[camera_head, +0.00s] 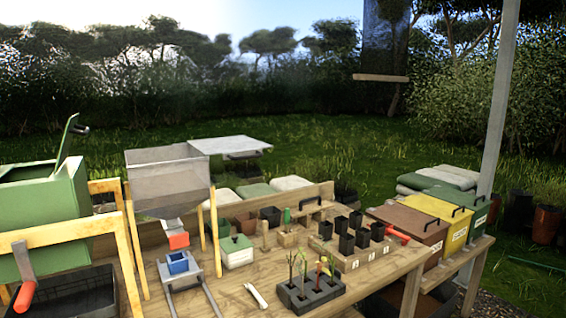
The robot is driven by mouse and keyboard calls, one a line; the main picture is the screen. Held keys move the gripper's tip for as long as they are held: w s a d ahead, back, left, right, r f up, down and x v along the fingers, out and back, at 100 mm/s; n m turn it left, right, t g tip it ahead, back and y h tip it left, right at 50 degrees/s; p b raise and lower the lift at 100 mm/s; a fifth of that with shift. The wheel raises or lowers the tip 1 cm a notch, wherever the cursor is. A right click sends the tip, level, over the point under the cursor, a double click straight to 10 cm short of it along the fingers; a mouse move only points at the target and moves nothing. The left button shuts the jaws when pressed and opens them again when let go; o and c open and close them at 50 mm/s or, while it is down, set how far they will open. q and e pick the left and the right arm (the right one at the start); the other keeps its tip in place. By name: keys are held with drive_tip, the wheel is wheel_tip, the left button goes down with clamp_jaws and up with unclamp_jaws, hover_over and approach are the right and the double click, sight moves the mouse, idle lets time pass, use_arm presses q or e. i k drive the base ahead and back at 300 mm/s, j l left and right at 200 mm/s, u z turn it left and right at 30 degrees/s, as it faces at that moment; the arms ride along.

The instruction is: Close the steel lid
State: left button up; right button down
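The steel lid (232,145) is a flat, pale grey panel. It stands open, extending to the right from the top rim of a grey steel hopper (165,182), and lies roughly level. A darker bar or bracket shows under its far right part. The hopper tapers downward and is held on wooden legs above the bench, with an orange-red part below its outlet. The hinge between lid and hopper is too small to make out. Neither of my grippers is in view.
A green drum (42,210) on a wooden frame stands left, with a raised flap and an orange-handled crank. The wooden bench (225,290) carries a blue cup (178,263), a white box with green lid, black pots and a seedling tray. Brown, yellow and green lidded bins stand right.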

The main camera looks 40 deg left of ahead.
sight(235, 149)
drive_tip(key=u, duration=1.6)
